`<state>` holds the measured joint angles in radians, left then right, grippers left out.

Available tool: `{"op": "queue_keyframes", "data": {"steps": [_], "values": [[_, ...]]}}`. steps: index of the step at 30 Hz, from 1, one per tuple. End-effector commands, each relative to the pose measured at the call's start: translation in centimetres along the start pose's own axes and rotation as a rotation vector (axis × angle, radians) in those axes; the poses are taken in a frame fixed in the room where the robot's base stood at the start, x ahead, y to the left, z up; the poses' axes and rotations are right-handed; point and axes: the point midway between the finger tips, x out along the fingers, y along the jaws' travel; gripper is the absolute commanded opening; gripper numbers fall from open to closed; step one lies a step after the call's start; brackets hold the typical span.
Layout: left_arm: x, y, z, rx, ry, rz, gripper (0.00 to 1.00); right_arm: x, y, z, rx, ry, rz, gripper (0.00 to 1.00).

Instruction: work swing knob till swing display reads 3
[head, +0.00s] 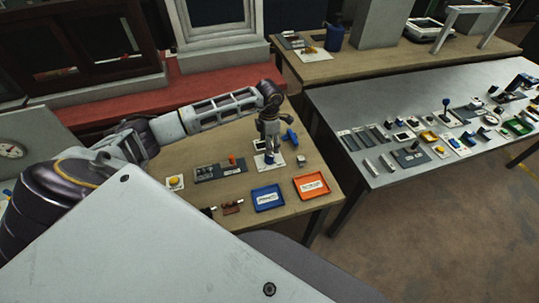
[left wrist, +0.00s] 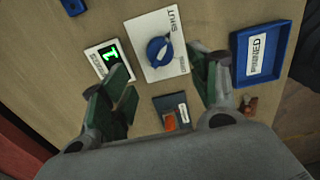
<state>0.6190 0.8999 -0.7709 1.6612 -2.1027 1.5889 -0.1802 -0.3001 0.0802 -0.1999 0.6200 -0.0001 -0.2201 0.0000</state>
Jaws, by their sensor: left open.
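The swing knob appears to be the round blue knob (left wrist: 159,50) on a white plate (left wrist: 178,72) marked SHUT in the left wrist view. In the head view the blue knob (head: 268,161) shows just under my left gripper (head: 268,146). A small display (left wrist: 109,57) with a green digit on black stands beside the plate; the digit is tilted and too small to read surely. My left gripper (left wrist: 167,80) is open, with its green-padded fingers apart on either side of the knob's line and nothing between them. My right gripper is in no view.
A blue tray (head: 257,205) and an orange tray (head: 299,198) lie near the wooden table's front edge. A dark panel with an orange lever (head: 232,160) and a yellow button (head: 175,181) stand left of the knob. A grey table (head: 330,98) with many devices stands right.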

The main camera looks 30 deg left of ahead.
Motion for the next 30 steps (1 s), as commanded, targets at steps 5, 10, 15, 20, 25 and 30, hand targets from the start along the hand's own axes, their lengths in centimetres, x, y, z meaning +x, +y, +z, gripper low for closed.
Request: {"op": "queue_keyframes", "data": {"steps": [5,10,15,20,25,30], "values": [[2.4,-0.1,0.0,0.0,0.002,-0.002,0.61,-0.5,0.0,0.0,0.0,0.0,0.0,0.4],[4.6,0.0,0.0,-0.001,0.001,-0.002,0.61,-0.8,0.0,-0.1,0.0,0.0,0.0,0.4],[6.6,0.0,0.0,0.0,-0.001,-0.002,0.61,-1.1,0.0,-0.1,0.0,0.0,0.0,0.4],[7.8,0.0,0.0,-0.001,0.0,-0.001,0.61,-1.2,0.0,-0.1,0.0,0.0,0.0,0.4],[8.2,0.0,0.0,0.0,-0.001,-0.001,0.61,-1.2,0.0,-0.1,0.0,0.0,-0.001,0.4],[8.2,0.0,0.0,0.001,-0.001,-0.001,0.61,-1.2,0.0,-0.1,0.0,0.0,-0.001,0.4]]}}
